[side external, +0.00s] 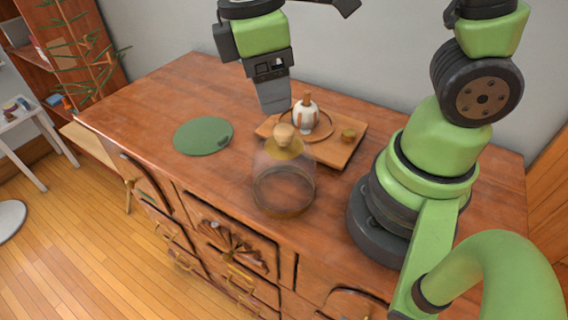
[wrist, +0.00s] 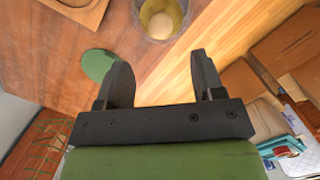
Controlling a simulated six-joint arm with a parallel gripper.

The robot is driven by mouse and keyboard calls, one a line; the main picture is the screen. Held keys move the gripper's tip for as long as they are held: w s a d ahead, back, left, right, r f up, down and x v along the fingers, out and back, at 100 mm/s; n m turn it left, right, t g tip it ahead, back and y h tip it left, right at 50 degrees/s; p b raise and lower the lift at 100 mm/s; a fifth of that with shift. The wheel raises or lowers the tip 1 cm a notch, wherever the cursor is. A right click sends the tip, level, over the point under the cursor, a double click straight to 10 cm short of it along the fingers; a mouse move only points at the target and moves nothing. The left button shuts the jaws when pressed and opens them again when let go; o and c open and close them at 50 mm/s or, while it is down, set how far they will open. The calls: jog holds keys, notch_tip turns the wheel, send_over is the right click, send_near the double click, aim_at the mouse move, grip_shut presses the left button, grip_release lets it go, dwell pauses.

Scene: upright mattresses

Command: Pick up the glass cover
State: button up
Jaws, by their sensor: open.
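The glass cover (side external: 284,182) is a clear dome with a gold-coloured collar and a round wooden knob. It stands upright near the front edge of the wooden cabinet top. My gripper (side external: 273,108) is above and behind it, pointing down and apart from it. In the wrist view, my gripper (wrist: 163,75) is open with nothing between its two dark fingers. The glass cover (wrist: 161,18) shows there at the top edge, partly cut off, beyond the fingertips.
A green round mat (side external: 203,136) lies left on the cabinet top (side external: 150,95). Behind the cover, a wooden tray (side external: 345,146) holds a white and brown vase (side external: 305,117) and a small olive-coloured item (side external: 348,135). My arm's base stands close to the right.

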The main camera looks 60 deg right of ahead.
aim_at(283, 127)
jog(key=shift+s+d+f, duration=0.2)
jog(key=shift+s+f, duration=0.05)
jog(key=shift+f, duration=1.1)
jog(key=shift+s+d+f, duration=0.2)
jog(key=shift+s+f, duration=0.05)
jog(key=shift+f, duration=1.15)
jog(key=shift+s+d+f, duration=0.2)
jog(key=shift+s+f, duration=0.05)
jog(key=shift+f, duration=1.1)
grip_shut()
